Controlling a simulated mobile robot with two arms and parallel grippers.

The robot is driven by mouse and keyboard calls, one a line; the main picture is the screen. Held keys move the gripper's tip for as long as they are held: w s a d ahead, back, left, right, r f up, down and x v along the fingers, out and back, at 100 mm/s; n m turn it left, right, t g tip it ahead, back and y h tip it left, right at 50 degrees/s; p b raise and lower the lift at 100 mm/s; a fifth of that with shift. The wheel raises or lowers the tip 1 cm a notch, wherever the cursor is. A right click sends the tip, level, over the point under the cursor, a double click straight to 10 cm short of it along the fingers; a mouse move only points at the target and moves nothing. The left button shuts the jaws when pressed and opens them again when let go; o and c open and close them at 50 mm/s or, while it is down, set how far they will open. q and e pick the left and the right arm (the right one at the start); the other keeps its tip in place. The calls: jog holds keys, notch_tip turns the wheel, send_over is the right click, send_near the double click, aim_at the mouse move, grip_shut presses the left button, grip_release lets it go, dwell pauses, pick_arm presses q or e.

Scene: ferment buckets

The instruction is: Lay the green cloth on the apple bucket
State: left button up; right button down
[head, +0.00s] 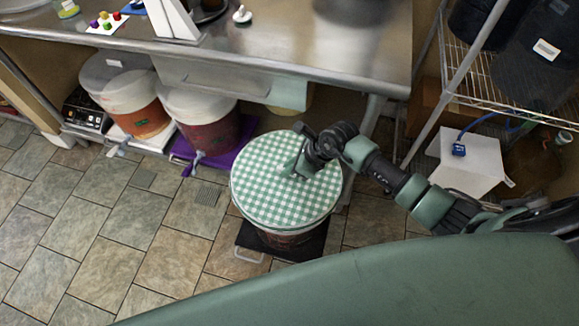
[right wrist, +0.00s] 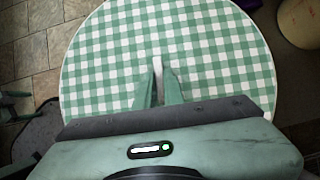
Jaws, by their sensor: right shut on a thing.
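The green-and-white checked cloth (head: 258,178) is round and flat, and covers the top of a bucket (head: 287,238) in the head view. Only a strip of the bucket's dark reddish side shows below the cloth, so its contents and rim are hidden. I cannot tell whether the cloth rests on the rim or is just above it. My right gripper (head: 292,171) is shut on the cloth near its middle right. In the right wrist view the cloth (right wrist: 205,45) fills the middle, with the fingertips (right wrist: 159,72) close together at it. My left gripper is not in view.
The bucket stands on a black base (head: 252,240) with a handle. Two white-lidded buckets (head: 122,85) (head: 195,100) stand under the steel counter (head: 290,45), one on a purple mat (head: 180,150). A wire shelf (head: 490,85) is at right. The tiled floor at left is clear.

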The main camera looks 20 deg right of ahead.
jog(key=shift+f+b, duration=0.55)
jog(key=shift+f, duration=0.15)
dwell(1.6)
jog(key=c, duration=1.4)
grip_release()
jog(key=shift+c, duration=0.2)
jog(key=o, duration=0.6)
jog(key=shift+c, duration=0.2)
jog(key=shift+r, duration=0.1)
